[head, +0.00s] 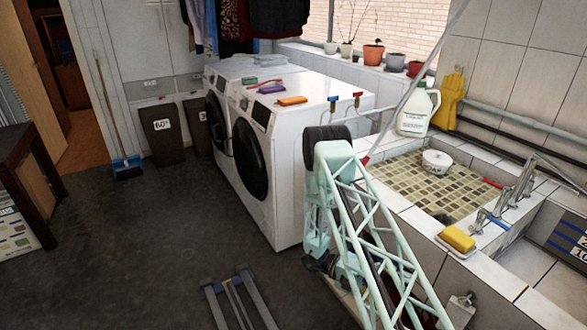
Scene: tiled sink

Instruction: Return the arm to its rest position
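My pale green lattice arm (365,235) rises from the bottom of the head view to a dark joint at its top, then folds down on the left side. A dark part at the lower end of the fold, seemingly my gripper (320,263), is low in front of the sink's tiled side. It is small and partly hidden behind the arm's lattice, so I cannot tell its fingers apart. I see nothing clearly held.
Two white washing machines (283,190) stand left of the arm. The tiled sink (400,205) is close on the right, with a yellow sponge (457,239), a white bowl (437,162), taps (517,185) and a white jug (417,112). The dark floor (150,255) at left is mostly clear.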

